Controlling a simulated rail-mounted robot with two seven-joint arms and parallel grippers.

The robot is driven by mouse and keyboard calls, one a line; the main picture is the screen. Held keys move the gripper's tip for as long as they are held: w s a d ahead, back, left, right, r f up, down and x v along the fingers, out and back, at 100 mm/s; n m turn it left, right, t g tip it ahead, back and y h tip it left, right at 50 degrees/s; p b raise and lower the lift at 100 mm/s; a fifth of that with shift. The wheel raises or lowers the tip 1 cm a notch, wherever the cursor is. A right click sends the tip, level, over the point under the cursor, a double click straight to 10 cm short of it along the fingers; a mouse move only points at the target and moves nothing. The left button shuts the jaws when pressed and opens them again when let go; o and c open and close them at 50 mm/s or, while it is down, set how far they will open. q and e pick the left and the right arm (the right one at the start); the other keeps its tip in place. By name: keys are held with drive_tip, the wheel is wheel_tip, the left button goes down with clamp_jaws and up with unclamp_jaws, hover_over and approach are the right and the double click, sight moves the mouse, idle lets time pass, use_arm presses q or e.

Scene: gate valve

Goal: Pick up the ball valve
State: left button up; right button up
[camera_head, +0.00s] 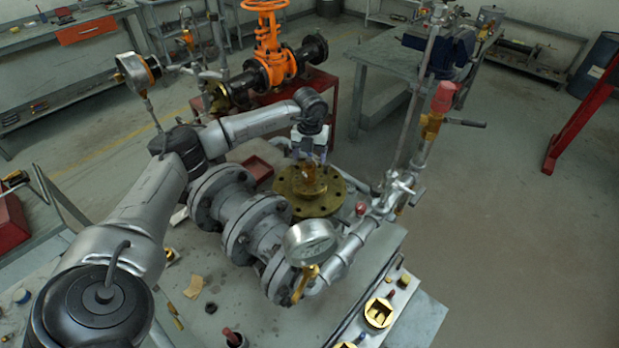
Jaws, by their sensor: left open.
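My left arm reaches in from the left over the grey flanged pipe. My left gripper (308,157) is open and points down just above a round brass flange (328,203). A small brass-brown piece (311,181), probably the ball valve, stands on the middle of that flange, directly below the fingers. Its shape is small and unclear, and I cannot tell whether the fingertips touch it. My right gripper is not in view.
The grey flanged pipe (243,218) and a round gauge (310,242) stand close in front of the flange. A vertical pipe with a red-topped brass fitting (432,122) rises at the right. An orange gate valve (271,50) stands behind on a red stand. Small brass parts lie on the table.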

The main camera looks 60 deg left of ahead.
sight(309, 169)
use_arm(q)
drive_tip(key=shift+s+f+b, duration=0.1)
drive_tip(key=shift+f+b, duration=0.35)
drive_tip(key=shift+f, duration=2.55)
drive_tip(key=shift+r, duration=0.1)
drive_tip(key=c, duration=1.3)
